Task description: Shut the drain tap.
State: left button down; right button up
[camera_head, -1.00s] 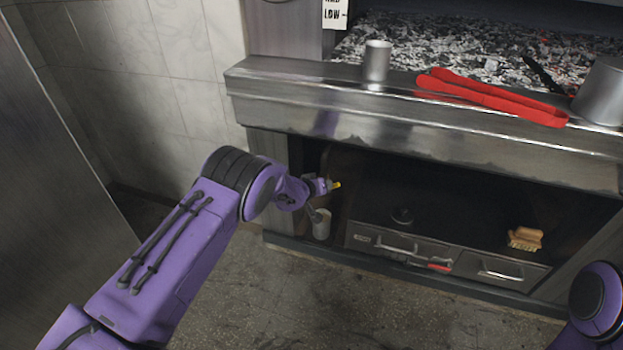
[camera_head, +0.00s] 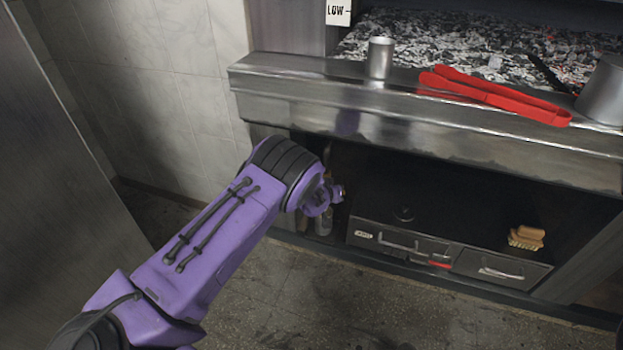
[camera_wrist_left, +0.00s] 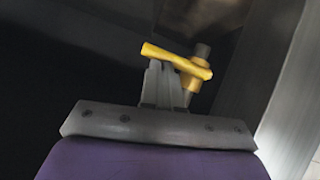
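The drain tap shows in the left wrist view as a yellow lever handle (camera_wrist_left: 177,61) on a greyish stem. The handle lies across the view, its right end slightly lower. My left gripper (camera_wrist_left: 166,72) is right at the handle, its narrow fingers close together, with their tips at the handle's near side. I cannot tell whether the handle is held between them or only touched. In the head view my left gripper (camera_head: 337,192) reaches into the dark opening under the grill, and my arm mostly hides the tap. My right gripper is out of view.
A cylindrical container (camera_head: 324,222) stands below my left gripper, partly hidden. Red tongs (camera_head: 495,97) and a metal cup (camera_head: 380,58) rest on the ledge (camera_head: 420,135) above.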

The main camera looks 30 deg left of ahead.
pick_arm(q)
jog(key=shift+d+r, duration=0.1)
jog(key=shift+d, duration=0.05)
dwell(0.3)
jog(key=w+d+r+p+v, duration=0.1)
jog(key=p+v, duration=0.5)
jog(key=v, duration=0.6)
jog(key=shift+r, duration=0.85)
jog(key=shift+w, duration=0.1)
